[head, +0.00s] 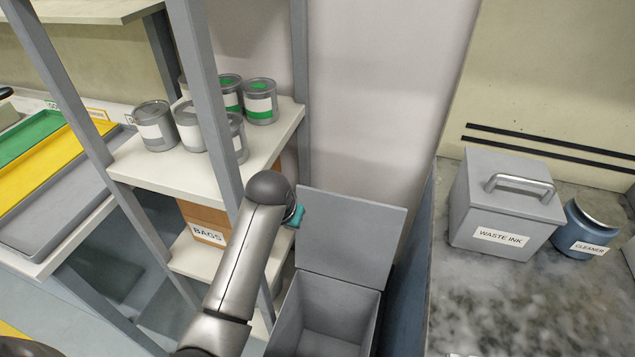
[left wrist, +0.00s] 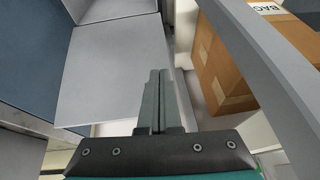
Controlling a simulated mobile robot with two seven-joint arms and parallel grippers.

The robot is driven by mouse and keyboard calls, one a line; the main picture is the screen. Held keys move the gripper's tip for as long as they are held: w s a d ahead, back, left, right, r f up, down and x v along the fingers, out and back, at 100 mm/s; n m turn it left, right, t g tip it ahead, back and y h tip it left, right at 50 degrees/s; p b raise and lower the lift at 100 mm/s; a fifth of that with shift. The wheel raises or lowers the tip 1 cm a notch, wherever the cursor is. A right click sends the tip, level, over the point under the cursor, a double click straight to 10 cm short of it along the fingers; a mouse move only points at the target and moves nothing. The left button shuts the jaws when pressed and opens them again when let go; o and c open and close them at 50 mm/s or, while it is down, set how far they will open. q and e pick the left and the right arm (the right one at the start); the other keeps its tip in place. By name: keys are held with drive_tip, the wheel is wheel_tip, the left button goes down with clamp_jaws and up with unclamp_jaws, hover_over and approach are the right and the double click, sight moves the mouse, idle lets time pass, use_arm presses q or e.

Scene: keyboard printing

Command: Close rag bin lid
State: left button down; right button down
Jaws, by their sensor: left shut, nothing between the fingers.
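The grey rag bin (head: 325,318) stands open on the floor between the shelf rack and the marble counter, and its inside looks empty. Its flat grey lid (head: 352,238) is tilted up at the back; a pale panel in the left wrist view looks like the same lid (left wrist: 112,72). My left arm reaches up from the bottom beside the bin, and its wrist hides most of the gripper in the head view. In the left wrist view my left gripper (left wrist: 158,75) is shut and empty, beside the lid's edge; contact cannot be told. My right gripper is not in view.
The rack's grey post (head: 210,90) and shelf (head: 190,165) with several cans stand close left of my arm. A cardboard BAGS box (head: 205,225) sits below; it also shows in the left wrist view (left wrist: 225,75). A waste ink box (head: 500,210) stands on the counter at right.

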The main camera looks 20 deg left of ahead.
use_arm(q)
drive_tip(key=shift+t+h, duration=0.4)
drive_tip(key=w+r, duration=0.2)
drive_tip(key=w, duration=0.2)
drive_tip(key=w+d+r, duration=0.1)
drive_tip(key=w+r, duration=0.2)
drive_tip(key=w, duration=0.2)
drive_tip(key=w+d+r, duration=0.1)
drive_tip(key=w+r, duration=0.1)
drive_tip(key=w, duration=0.2)
drive_tip(key=shift+w+r, duration=0.25)
drive_tip(key=shift+r, duration=0.1)
drive_tip(key=b+x, duration=0.6)
drive_tip(key=x, duration=0.4)
drive_tip(key=shift+s+r+p, duration=0.2)
drive_tip(key=shift+s+p, duration=0.55)
drive_tip(key=shift+s, duration=0.3)
drive_tip(key=shift+s+r+p, duration=0.2)
drive_tip(key=shift+s+p, duration=0.5)
drive_tip(key=shift+s, duration=0.3)
drive_tip(key=shift+s, duration=0.1)
